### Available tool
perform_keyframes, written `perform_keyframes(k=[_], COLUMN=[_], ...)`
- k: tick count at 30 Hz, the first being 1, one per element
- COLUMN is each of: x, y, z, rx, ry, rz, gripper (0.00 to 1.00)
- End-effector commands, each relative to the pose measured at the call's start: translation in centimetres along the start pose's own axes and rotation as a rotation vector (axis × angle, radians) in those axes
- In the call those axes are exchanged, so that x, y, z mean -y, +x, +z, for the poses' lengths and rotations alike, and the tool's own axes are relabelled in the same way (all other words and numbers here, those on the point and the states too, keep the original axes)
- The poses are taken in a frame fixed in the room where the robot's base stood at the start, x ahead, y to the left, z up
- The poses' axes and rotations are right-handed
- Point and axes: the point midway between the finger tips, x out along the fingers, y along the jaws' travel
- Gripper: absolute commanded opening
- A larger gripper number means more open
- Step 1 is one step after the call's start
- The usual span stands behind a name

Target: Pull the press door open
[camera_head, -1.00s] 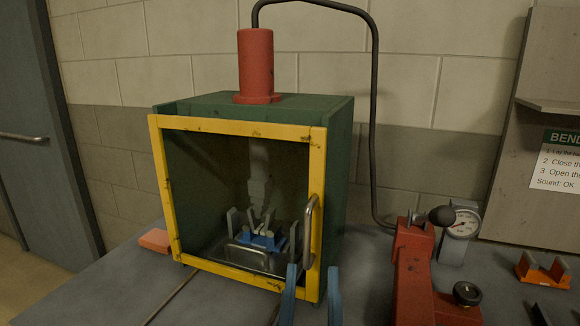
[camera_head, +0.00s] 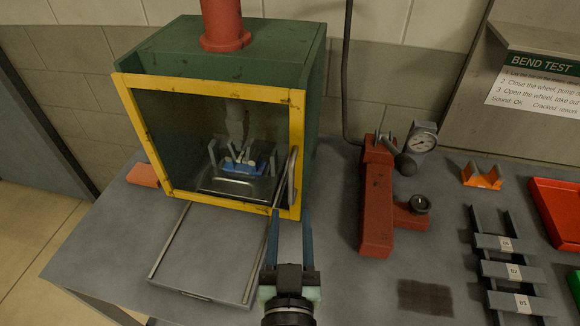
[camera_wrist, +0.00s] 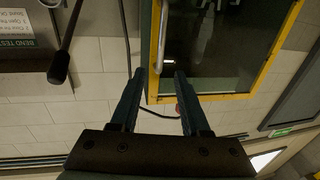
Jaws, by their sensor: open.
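The press (camera_head: 222,52) is a green box with a red cylinder (camera_head: 222,25) on top. Its door is a yellow frame (camera_head: 205,84) around a clear pane, and it looks closed. A metal bar handle (camera_head: 292,176) stands upright on the door's right side. A blue fixture (camera_head: 238,165) with grey uprights shows behind the pane. My gripper (camera_head: 290,222) is open and empty, just below and in front of the handle. The wrist view shows its two fingers (camera_wrist: 158,78) apart, with the handle (camera_wrist: 162,35) and yellow frame (camera_wrist: 153,55) beyond them.
A red pump (camera_head: 376,200) with a lever and gauge (camera_head: 421,142) stands right of the press. Flat rails (camera_head: 205,255) lie before the door. A grey rack (camera_head: 505,270), orange block (camera_head: 482,177) and red tray (camera_head: 558,212) are farther right.

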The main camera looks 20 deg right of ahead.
Motion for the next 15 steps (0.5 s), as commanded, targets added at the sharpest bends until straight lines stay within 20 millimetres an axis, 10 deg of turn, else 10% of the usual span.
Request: perform_keyframes(k=[15], x=[0.0], y=[8.7], z=[-0.3], rx=[-0.002], ry=[-0.001], rz=[0.000], gripper=[0.46])
